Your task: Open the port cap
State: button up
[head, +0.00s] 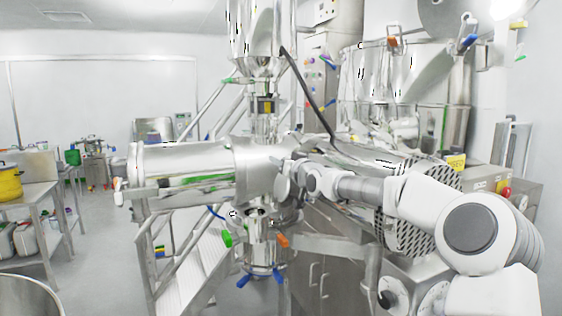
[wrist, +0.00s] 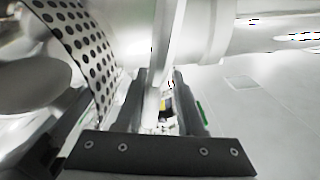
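The port cap is hard to single out. In the wrist view a thin pale metal plate (wrist: 163,60), seen nearly edge-on, reaches down between my fingers beside a round metal body (wrist: 205,35). I cannot tell for sure whether this plate is the cap or its handle. My gripper (wrist: 162,90) has its two dark fingers apart on either side of the plate, with a gap at the right finger. In the head view my arm reaches left to the large horizontal steel cylinder (head: 185,165); my gripper is small there and its fingers are not clear.
A perforated metal guard (wrist: 80,40) is close on the left in the wrist view. Steel stairs (head: 195,270) stand below the cylinder. A control box (head: 505,185) with a red button is at the right. Open floor (head: 100,240) lies at the left, beside a steel table (head: 30,190).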

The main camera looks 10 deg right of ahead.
jog(key=shift+o, duration=0.4)
jog(key=shift+s+d, duration=0.15)
jog(key=shift+s, duration=0.1)
jog(key=b+v, duration=0.2)
jog(key=v, duration=1.5)
jog(key=shift+r, duration=0.1)
